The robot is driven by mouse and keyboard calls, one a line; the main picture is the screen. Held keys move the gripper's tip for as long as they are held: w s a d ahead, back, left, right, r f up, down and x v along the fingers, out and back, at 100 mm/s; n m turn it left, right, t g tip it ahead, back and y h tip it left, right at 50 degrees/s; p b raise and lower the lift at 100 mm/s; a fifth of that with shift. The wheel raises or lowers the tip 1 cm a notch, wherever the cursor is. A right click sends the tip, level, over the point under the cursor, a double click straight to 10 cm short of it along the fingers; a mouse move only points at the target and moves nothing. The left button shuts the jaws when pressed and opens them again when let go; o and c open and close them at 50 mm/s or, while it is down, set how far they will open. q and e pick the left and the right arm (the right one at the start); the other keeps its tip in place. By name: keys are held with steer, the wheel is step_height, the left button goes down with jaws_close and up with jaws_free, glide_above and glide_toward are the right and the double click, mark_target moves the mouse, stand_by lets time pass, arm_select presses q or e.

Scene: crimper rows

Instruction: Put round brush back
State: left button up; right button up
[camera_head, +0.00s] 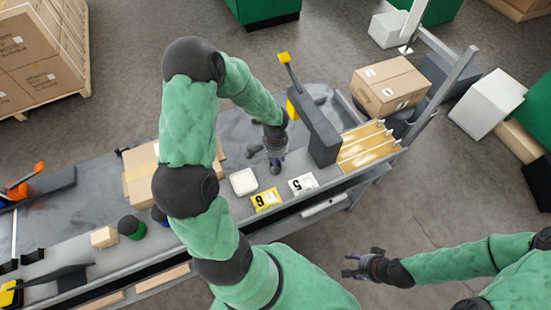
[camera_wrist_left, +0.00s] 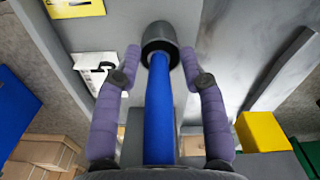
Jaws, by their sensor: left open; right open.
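In the left wrist view a blue handle with a dark grey round end (camera_wrist_left: 160,110), which looks like the round brush, lies between the fingers of my left gripper (camera_wrist_left: 161,60). The fingers are apart, one on each side, with gaps to the handle. In the head view my left gripper (camera_head: 268,155) is over the bench, beside the numbered cards; I cannot make out the brush there. My right gripper (camera_head: 366,264) is open and empty, out over the floor in front of the bench.
The grey bench (camera_head: 75,215) carries a yellow card 6 (camera_head: 265,200), a white card 5 (camera_head: 303,184), a white block (camera_head: 244,182) and a dark upright machine (camera_head: 318,135) right of the left gripper. A cardboard box (camera_head: 140,180) and a dark green cylinder (camera_head: 131,228) are further left.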

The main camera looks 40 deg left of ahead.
arm_select(q)
steer(key=shift+r+p, duration=0.5)
step_height(320, 180, up, 12)
steer(key=p, duration=0.3)
steer(key=shift+f, duration=0.15)
